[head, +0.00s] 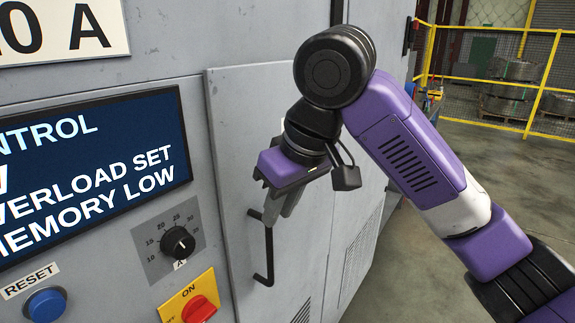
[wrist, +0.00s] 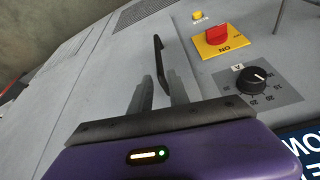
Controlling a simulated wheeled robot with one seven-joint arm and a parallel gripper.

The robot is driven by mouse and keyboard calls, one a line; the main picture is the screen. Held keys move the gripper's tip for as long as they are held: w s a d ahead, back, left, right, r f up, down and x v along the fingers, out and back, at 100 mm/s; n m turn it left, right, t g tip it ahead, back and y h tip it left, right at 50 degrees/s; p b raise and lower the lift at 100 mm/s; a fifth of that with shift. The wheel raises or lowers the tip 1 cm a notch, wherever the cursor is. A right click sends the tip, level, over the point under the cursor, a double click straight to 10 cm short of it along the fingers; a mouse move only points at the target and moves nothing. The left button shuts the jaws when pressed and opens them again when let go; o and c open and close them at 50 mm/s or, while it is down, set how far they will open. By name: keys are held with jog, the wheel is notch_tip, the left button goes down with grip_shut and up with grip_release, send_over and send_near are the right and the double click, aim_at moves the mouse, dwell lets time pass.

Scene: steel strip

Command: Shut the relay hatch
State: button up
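The relay hatch (head: 240,130) is a grey metal door on the front of the cabinet, with a black bar handle (head: 268,255). Its left edge stands out a little from the cabinet face; I cannot tell how far ajar it is. My gripper (head: 279,210) points down at the handle's upper end and hides part of the hatch. In the wrist view my gripper (wrist: 163,88) has its two fingers apart, with the handle (wrist: 158,55) showing in line with the gap between them. I cannot tell if they touch it.
Left of the hatch are a dark screen (head: 90,170), a black dial (head: 178,243), a red switch on a yellow plate (head: 199,308) and a blue reset button (head: 46,304). A vented panel (head: 360,245) lies to the right. Open floor (head: 500,190) and a yellow fence (head: 545,85) lie beyond.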

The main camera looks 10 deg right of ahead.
jog(key=a+v, duration=0.2)
jog(key=v, duration=0.7)
jog(key=shift+s+d+r, duration=0.3)
jog(key=shift+s+d, duration=0.05)
dwell(0.4)
dwell(0.4)
